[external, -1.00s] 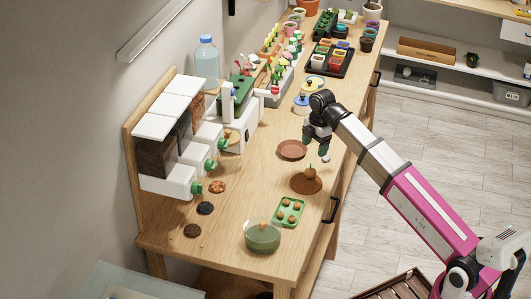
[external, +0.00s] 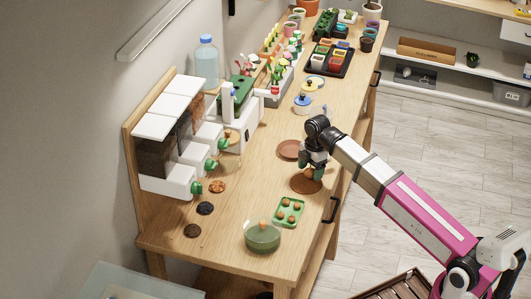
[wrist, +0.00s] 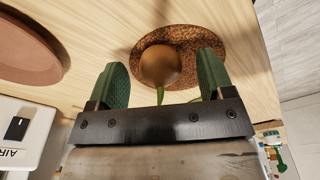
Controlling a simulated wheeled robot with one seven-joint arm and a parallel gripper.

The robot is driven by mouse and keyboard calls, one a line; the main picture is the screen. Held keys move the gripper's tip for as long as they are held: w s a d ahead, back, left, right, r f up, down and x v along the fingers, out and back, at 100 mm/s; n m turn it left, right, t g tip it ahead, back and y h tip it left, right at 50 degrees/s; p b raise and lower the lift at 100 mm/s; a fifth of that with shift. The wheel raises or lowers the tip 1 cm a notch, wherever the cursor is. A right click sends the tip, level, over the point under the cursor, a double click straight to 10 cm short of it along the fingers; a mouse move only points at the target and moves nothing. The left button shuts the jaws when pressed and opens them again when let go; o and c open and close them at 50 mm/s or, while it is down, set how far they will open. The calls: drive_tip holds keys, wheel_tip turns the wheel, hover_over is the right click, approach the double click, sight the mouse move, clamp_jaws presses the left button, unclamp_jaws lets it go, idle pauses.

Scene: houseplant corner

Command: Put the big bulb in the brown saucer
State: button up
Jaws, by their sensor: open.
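The big bulb (wrist: 161,65) is round and brown with a green shoot. In the wrist view it sits on a round, speckled brown mat (wrist: 205,38), between the two green fingers of my gripper (wrist: 160,82). The fingers are open, with a gap on each side of the bulb. In the external view my gripper (external: 312,172) is low over the mat (external: 306,185) and hides the bulb. The brown saucer (external: 289,149) is empty where it shows, just behind my gripper; its rim also shows at the left of the wrist view (wrist: 40,50).
A green tray (external: 289,212) of small bulbs and a green bowl (external: 262,237) stand nearer the table's front end. A blue-and-white container (external: 302,104) stands beyond the saucer. Dispensers (external: 180,150) line the wall side.

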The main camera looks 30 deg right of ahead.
drive_tip(key=shift+f, duration=0.55)
drive_tip(key=shift+c, duration=0.3)
drive_tip(key=c, duration=1)
drive_tip(key=shift+r, duration=0.15)
